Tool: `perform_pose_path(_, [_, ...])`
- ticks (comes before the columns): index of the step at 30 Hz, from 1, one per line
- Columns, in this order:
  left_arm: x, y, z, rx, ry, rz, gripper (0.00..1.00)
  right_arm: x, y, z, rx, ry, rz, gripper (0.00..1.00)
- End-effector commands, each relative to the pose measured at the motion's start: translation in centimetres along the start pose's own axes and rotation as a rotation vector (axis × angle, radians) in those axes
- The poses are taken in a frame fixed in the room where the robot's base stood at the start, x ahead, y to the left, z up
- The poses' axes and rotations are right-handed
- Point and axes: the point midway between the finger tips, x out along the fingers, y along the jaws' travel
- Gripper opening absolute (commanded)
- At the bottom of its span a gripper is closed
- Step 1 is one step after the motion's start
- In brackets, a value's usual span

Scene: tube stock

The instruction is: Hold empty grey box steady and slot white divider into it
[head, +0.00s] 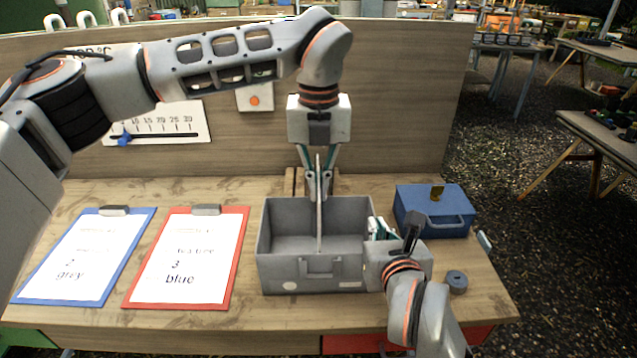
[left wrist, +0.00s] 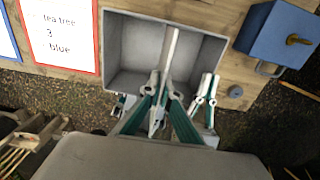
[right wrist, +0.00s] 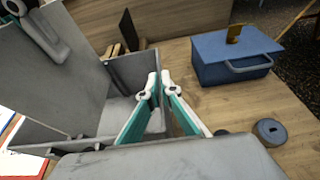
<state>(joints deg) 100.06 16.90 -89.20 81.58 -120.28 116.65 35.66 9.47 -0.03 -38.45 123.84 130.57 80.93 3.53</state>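The grey box (head: 282,277) stands open on the bench, its handle side facing me. My left gripper (head: 319,194) points down over its middle, shut on the pale divider (head: 319,226). The divider is upright, edge-on in the head view, and splits the opening roughly in half; it also shows in the left wrist view (left wrist: 172,50). In the right wrist view the divider (right wrist: 62,84) rises above the box rim; how deep its lower edge sits is hidden. My right gripper (right wrist: 160,82) is at the box's right wall, its fingertips close together astride the rim.
A blue lidded box (head: 432,205) stands behind and right of my right gripper. A small dark grey ring (head: 456,281) lies near the right edge. Red (head: 240,262) and blue (head: 28,292) clipboards lie left of the grey box. A wooden back panel (head: 400,110) rises behind the bench.

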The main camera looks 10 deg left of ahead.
Motion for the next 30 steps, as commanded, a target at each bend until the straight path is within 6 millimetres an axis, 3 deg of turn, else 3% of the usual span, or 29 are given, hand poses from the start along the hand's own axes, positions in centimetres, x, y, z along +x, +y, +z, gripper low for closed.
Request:
perform_pose_path(16, [2.0, 0.0, 0.0, 0.000, 0.001, 0.000, 0.00, 0.0, 0.0, 0.0, 0.000, 0.001, 0.000, 0.00])
perform_pose_path(30, [2.3, 0.0, 0.0, 0.000, 0.000, 0.000, 0.00, 0.0, 0.0, 0.0, 0.000, 0.001, 0.000, 0.00])
